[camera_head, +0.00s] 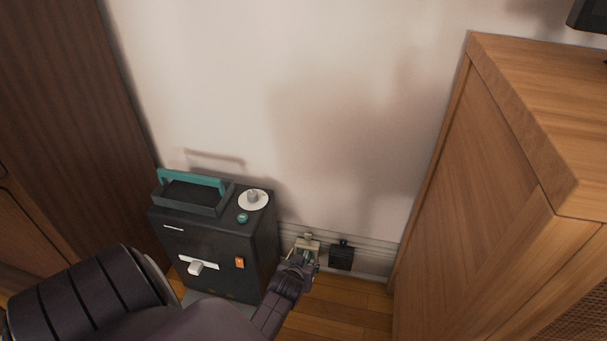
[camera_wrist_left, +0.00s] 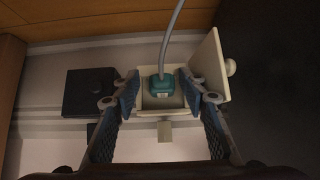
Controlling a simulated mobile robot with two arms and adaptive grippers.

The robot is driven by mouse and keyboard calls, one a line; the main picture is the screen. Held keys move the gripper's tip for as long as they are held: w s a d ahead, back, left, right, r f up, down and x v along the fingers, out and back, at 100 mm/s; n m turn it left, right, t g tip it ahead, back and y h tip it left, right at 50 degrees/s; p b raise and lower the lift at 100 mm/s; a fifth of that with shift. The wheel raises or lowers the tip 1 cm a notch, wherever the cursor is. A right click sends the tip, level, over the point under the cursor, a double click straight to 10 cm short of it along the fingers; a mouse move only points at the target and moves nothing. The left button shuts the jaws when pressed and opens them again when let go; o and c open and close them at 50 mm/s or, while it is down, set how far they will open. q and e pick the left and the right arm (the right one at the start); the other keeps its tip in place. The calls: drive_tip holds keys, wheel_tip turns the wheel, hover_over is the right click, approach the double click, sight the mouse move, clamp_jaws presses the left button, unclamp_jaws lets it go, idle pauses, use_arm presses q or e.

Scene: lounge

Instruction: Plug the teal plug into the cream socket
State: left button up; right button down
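The cream socket (camera_head: 309,243) is a small box low on the wall, beside the black appliance. In the left wrist view the cream socket (camera_wrist_left: 207,66) has its lid swung open to the right. The teal plug (camera_wrist_left: 161,85), with a grey cord, sits inside the socket's frame; I cannot tell how deep it is seated. My left gripper (camera_head: 303,263) is at the socket. In the wrist view the left gripper's fingers (camera_wrist_left: 159,92) are apart, one on each side of the plug, with small gaps showing. My right gripper is in neither view.
A black socket box (camera_head: 341,257) is on the same wall strip, right of the cream one. The black appliance (camera_head: 218,252) with a teal handle (camera_head: 192,178) stands close on the left. A wooden cabinet (camera_head: 490,190) stands on the right. Some wooden floor (camera_head: 345,308) between them is clear.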

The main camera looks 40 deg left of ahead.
use_arm(q)
drive_tip(key=shift+s, duration=0.2)
drive_tip(key=v, duration=0.7)
drive_tip(key=shift+d+r, duration=0.1)
idle(0.5)
